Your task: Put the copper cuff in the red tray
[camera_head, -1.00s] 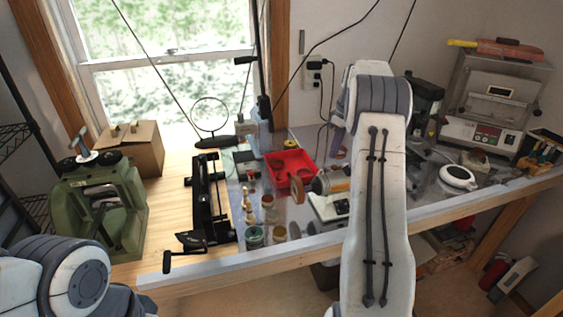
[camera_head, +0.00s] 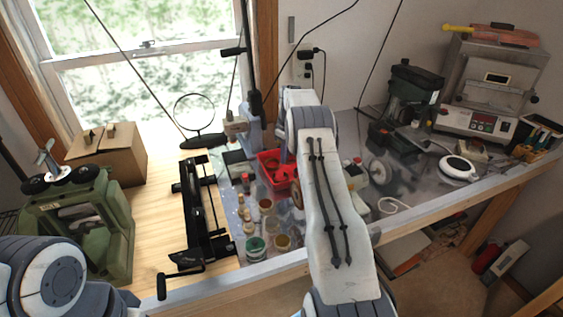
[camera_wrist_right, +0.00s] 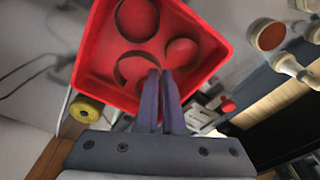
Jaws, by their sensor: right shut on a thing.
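The red tray (camera_head: 267,163) lies on the bench in the head view, partly behind my right arm. In the right wrist view the tray (camera_wrist_right: 88,50) fills the top middle, with several round shapes inside its walls. My right gripper (camera_wrist_right: 160,75) is over the tray with its fingers close together. A curved, C-shaped band, the copper cuff (camera_wrist_right: 117,68), is at the fingertips, and the gripper is shut on it. I cannot tell whether the cuff touches the tray floor. In the head view my arm hides the right gripper. My left gripper is out of view.
Small jars and bottles (camera_head: 255,243) stand in front of the tray. A black metal tool (camera_head: 200,215) stands to its left. A pale ring (camera_head: 392,207) lies right of my arm. A white round device (camera_head: 458,168) sits further right.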

